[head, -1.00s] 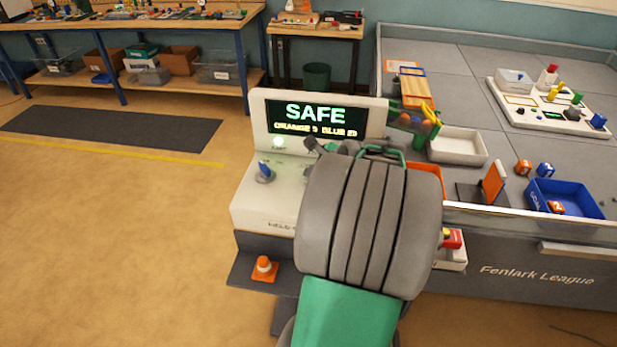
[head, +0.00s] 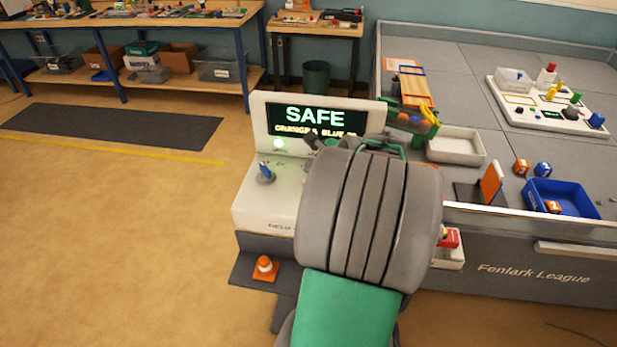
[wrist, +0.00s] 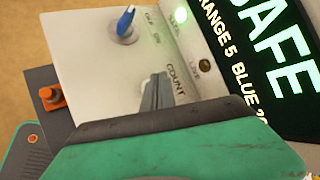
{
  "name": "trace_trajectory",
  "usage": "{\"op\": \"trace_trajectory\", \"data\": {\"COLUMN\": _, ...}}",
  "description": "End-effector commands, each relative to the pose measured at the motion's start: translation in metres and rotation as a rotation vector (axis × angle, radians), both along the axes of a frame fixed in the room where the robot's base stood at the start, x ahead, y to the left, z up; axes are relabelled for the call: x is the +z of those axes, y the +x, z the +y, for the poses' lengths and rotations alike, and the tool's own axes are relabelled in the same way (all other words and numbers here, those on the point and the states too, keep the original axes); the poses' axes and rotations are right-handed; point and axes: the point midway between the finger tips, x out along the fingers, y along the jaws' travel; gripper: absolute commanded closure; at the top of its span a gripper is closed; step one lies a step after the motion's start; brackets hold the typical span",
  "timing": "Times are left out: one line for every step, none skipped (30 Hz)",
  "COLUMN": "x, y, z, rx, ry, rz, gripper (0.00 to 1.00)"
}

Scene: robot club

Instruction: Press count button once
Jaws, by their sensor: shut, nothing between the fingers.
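The pale control console (head: 262,205) stands in front of me, with a dark screen (head: 316,119) showing SAFE above a line with ORANGE and BLUE counts. In the wrist view the COUNT label (wrist: 176,80) is printed on the panel beside my gripper (wrist: 157,88). My gripper is shut and empty, its fingertips down at the panel by that label. The count button itself is hidden behind the fingers, so I cannot tell whether they touch it. In the head view my own arm covers the gripper and the right part of the panel.
A blue-tipped switch (wrist: 126,20) and a lit green lamp (wrist: 181,16) sit on the panel. A small orange cone (head: 265,268) stands on the grey ledge at lower left. A red button (head: 449,238) shows right of my arm. Beyond are a white tray (head: 457,157) and blue bin (head: 530,200).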

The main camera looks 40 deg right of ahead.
Motion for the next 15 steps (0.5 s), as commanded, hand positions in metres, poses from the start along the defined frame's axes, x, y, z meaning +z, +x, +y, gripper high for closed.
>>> {"op": "trace_trajectory", "data": {"x": 0.01, "y": 0.0, "z": 0.0, "rx": -0.001, "ry": -0.001, "rz": -0.001, "gripper": 1.0}}
{"op": "trace_trajectory", "data": {"x": 0.014, "y": 0.0, "z": 0.0, "rx": -0.001, "ry": -0.001, "rz": -0.001, "gripper": 1.0}}
{"op": "trace_trajectory", "data": {"x": 0.018, "y": 0.0, "z": 0.0, "rx": -0.001, "ry": -0.001, "rz": -0.001, "gripper": 1.0}}
{"op": "trace_trajectory", "data": {"x": 0.021, "y": 0.0, "z": 0.0, "rx": -0.001, "ry": -0.001, "rz": -0.001, "gripper": 1.0}}
{"op": "trace_trajectory", "data": {"x": 0.024, "y": 0.0, "z": 0.0, "rx": -0.001, "ry": -0.001, "rz": -0.001, "gripper": 1.0}}
{"op": "trace_trajectory", "data": {"x": 0.028, "y": 0.0, "z": 0.0, "rx": -0.001, "ry": -0.001, "rz": -0.001, "gripper": 1.0}}
{"op": "trace_trajectory", "data": {"x": 0.031, "y": 0.0, "z": 0.0, "rx": -0.001, "ry": -0.001, "rz": -0.001, "gripper": 1.0}}
{"op": "trace_trajectory", "data": {"x": 0.034, "y": 0.0, "z": 0.0, "rx": -0.001, "ry": -0.001, "rz": -0.001, "gripper": 1.0}}
{"op": "trace_trajectory", "data": {"x": 0.038, "y": 0.0, "z": 0.0, "rx": -0.001, "ry": -0.001, "rz": -0.001, "gripper": 1.0}}
{"op": "trace_trajectory", "data": {"x": 0.041, "y": 0.0, "z": 0.0, "rx": -0.001, "ry": -0.001, "rz": -0.001, "gripper": 1.0}}
{"op": "trace_trajectory", "data": {"x": 0.044, "y": 0.0, "z": 0.0, "rx": 0.0, "ry": 0.0, "rz": 0.0, "gripper": 1.0}}
{"op": "trace_trajectory", "data": {"x": 0.047, "y": 0.0, "z": 0.0, "rx": 0.0, "ry": 0.0, "rz": 0.0, "gripper": 1.0}}
{"op": "trace_trajectory", "data": {"x": 0.047, "y": 0.0, "z": 0.0, "rx": 0.0, "ry": 0.0, "rz": 0.0, "gripper": 1.0}}
{"op": "trace_trajectory", "data": {"x": 0.047, "y": 0.0, "z": 0.0, "rx": 0.0, "ry": 0.0, "rz": 0.0, "gripper": 1.0}}
{"op": "trace_trajectory", "data": {"x": 0.047, "y": 0.0, "z": 0.0, "rx": 0.0, "ry": 0.0, "rz": 0.0, "gripper": 1.0}}
